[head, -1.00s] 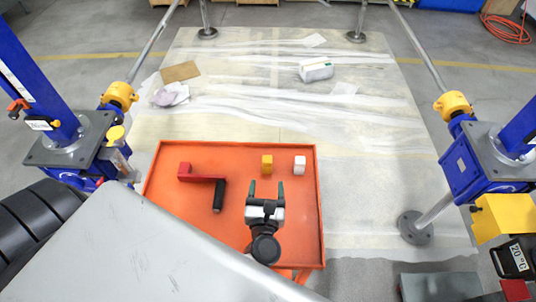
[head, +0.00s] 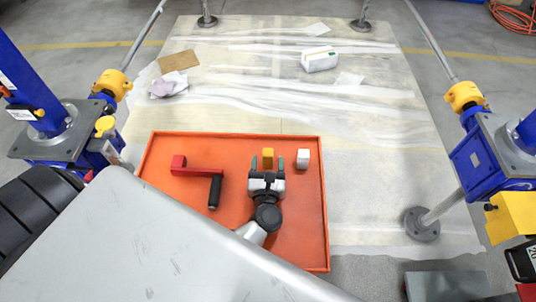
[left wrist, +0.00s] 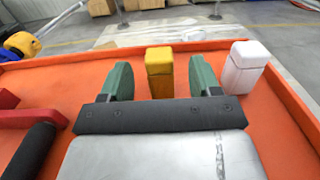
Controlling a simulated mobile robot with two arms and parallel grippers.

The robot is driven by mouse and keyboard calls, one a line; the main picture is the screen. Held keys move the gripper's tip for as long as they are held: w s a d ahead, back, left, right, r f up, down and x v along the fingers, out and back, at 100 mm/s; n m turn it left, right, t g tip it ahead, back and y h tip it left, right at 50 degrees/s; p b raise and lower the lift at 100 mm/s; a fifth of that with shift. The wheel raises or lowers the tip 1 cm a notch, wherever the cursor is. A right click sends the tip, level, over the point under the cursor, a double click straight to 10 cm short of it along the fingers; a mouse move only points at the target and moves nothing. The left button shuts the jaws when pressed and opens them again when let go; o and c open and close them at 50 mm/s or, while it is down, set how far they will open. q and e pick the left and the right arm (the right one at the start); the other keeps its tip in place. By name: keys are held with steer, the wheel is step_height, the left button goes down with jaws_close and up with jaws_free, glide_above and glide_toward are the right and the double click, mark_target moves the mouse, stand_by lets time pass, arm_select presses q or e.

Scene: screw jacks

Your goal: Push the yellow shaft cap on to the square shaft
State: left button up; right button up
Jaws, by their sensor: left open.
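The yellow shaft cap (head: 267,154) stands upright on the orange tray (head: 225,139), left of a white block (head: 303,158). My left gripper (head: 267,163) is open, with its two green fingers pointing at the cap from the near side. In the left wrist view the cap (left wrist: 160,73) shows between the spread fingers of the gripper (left wrist: 160,80), with a gap on each side. How far the cap reaches in between them is hard to tell. I cannot make out the square shaft for certain. My right gripper is not in view.
A red crank with a black handle (head: 214,192) lies on the tray left of my gripper. Blue screw jacks stand at the left (head: 73,133) and right (head: 490,165). The tray has a raised rim. Sheeting with a few loose items covers the floor beyond.

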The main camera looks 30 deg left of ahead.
mark_target(268, 149)
arm_select(q)
steer(key=p+x, duration=0.1)
steer(key=x, duration=0.3)
steer(key=shift+w+a+r+p, duration=0.15)
steer(key=shift+w+p, duration=0.05)
steer(key=shift+p, duration=0.15)
steer(key=shift+w+a, duration=0.2)
steer(key=shift+w, duration=0.2)
steer(key=c, duration=1)
